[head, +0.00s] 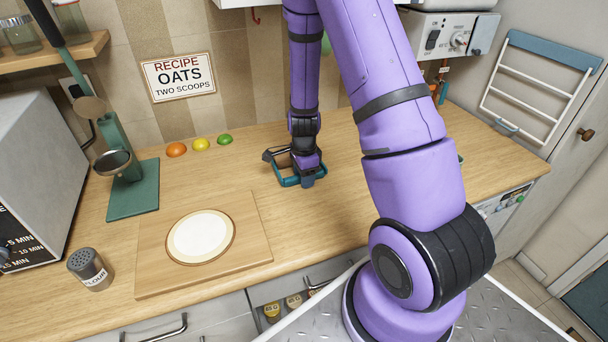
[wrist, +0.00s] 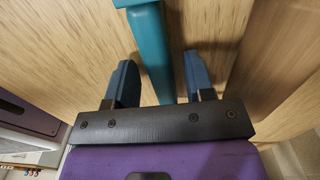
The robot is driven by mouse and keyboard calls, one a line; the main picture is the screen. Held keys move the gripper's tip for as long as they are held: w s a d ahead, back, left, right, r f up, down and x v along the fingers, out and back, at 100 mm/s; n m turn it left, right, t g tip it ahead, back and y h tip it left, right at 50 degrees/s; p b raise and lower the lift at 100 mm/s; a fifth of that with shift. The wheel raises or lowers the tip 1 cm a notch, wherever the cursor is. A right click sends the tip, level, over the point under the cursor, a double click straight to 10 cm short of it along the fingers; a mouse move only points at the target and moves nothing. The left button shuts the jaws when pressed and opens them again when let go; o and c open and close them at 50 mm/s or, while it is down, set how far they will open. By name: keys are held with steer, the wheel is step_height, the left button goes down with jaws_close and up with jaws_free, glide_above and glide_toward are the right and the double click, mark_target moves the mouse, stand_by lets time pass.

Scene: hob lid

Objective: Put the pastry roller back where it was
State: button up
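A teal bar, apparently the handle of the pastry roller (wrist: 152,40), runs between my gripper's two blue fingers in the wrist view. A wider teal piece crosses its far end at the top edge. A gap shows on each side of the bar, so my gripper (wrist: 160,82) looks open around it and not closed on it. In the head view my gripper (head: 298,172) is low over the counter behind the board, with teal parts (head: 288,182) around its fingers. The roller's rolling part is not clearly visible.
A wooden board (head: 255,252) with a pale dough disc (head: 201,237) lies at front left. A flour shaker (head: 89,268), a green stand (head: 135,190) and orange, yellow and green round things (head: 201,144) are nearby. The counter (head: 350,205) right of the board is clear.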

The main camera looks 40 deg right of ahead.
steer(key=shift+r, duration=0.15)
steer(key=s+a+r+n+t, duration=0.1)
steer(key=s+a+r+n, duration=0.15)
steer(key=r, duration=0.75)
steer(key=s+a+r+n+t, duration=0.15)
steer(key=r+n, duration=0.25)
steer(key=r, duration=0.5)
steer(key=s+a+r+n, duration=0.3)
steer(key=r, duration=0.7)
steer(key=s+a+r+n+t, duration=0.1)
steer(key=s+a+r+n, duration=0.1)
steer(key=s+r+n, duration=0.3)
steer(key=s+a+r+n+t, duration=0.1)
steer(key=s+a+r+n, duration=0.2)
steer(key=s+n, duration=0.3)
steer(key=shift+s+r+n+t, duration=0.35)
steer(key=shift+s+r, duration=0.5)
steer(key=shift+s, duration=1.2)
steer(key=shift+s+d, duration=0.1)
